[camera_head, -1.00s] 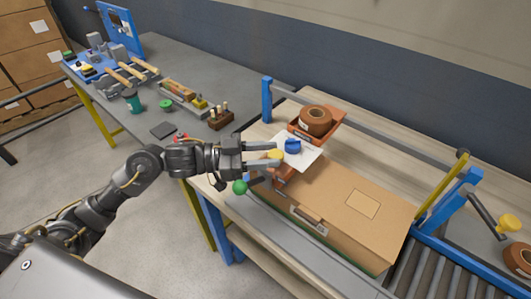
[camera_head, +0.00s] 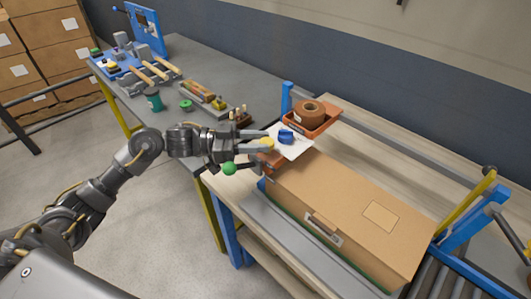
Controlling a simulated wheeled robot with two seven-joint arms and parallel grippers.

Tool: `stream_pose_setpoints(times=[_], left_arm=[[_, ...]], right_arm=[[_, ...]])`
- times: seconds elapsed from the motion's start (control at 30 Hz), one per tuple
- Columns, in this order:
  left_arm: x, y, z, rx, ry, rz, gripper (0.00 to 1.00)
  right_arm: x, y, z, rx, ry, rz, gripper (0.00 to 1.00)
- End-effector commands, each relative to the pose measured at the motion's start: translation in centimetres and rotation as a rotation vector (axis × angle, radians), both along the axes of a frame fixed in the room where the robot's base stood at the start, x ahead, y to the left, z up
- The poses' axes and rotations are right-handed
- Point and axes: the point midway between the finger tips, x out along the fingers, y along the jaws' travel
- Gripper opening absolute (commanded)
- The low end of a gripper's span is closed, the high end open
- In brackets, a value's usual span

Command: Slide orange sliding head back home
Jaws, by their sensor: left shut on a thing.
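The orange sliding head (camera_head: 322,124) sits on the grey rail near its left blue post. It carries a brown tape roll (camera_head: 310,110), a white plate (camera_head: 297,149) with a blue knob (camera_head: 286,136), and a lower orange part (camera_head: 273,160) by the carton's left end. My left gripper (camera_head: 265,142) reaches in from the left, its fingers around the yellow knob (camera_head: 267,144) at the head's near side. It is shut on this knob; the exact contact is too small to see. My right gripper is out of view.
A long brown carton (camera_head: 330,205) lies on the bench just right of the head. The grey rail (camera_head: 400,150) runs behind it to a blue frame (camera_head: 470,215). A green ball (camera_head: 229,169) is just below my gripper. A grey tool table (camera_head: 220,90) stands at the back left.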

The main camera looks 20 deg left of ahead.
Motion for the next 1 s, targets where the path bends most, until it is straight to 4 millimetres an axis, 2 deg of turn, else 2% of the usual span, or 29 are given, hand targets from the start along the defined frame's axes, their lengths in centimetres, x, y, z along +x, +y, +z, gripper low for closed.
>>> stream_pose_setpoints(times=[0.03, 0.2, 0.43, 0.63, 1.0], left_arm=[[0.7, 1.2, -0.2, 0.001, -0.001, 0.004, 0.00], [2.3, 4.2, -0.2, 0.001, -0.002, 0.001, 0.00], [3.6, 7.2, -0.1, -0.001, -0.001, 0.002, 0.00], [4.1, 8.3, 0.0, -0.001, -0.001, 0.001, 0.00], [4.3, 8.6, 0.1, 0.000, -0.002, 0.004, 0.00]], right_arm=[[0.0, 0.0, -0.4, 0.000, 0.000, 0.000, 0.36], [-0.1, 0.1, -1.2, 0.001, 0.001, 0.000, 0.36], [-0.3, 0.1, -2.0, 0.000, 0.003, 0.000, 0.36], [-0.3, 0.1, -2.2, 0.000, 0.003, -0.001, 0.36], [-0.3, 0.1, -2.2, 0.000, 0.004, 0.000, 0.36]])
